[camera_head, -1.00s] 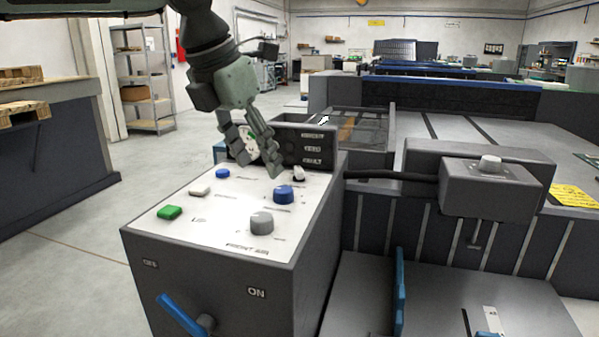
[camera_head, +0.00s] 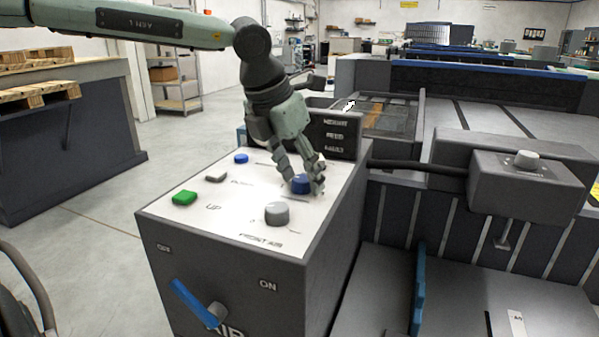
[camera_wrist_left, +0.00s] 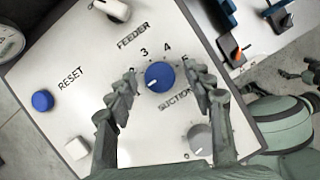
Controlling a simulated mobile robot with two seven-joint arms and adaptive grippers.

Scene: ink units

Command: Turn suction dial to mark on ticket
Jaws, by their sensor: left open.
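The blue suction dial (camera_head: 301,185) stands on the white top of the control box. In the left wrist view the dial (camera_wrist_left: 158,77) shows a white pointer line toward the lower left. Numbers 3, 4 and 5 are printed above it; the lower ones are partly hidden by a finger. My left gripper (camera_head: 304,178) is open, with its fingers on either side of the dial; whether they touch it I cannot tell. A yellow paper (camera_head: 596,190) is cut off at the right edge, and I cannot read it or tell if it is the ticket.
A grey front air dial (camera_head: 277,213) stands close in front of the blue one. Green (camera_head: 184,198), white (camera_head: 216,178) and blue (camera_head: 241,158) buttons are to the left. A dark display block (camera_head: 334,135) rises behind. A blue lever (camera_head: 193,301) sits on the box front.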

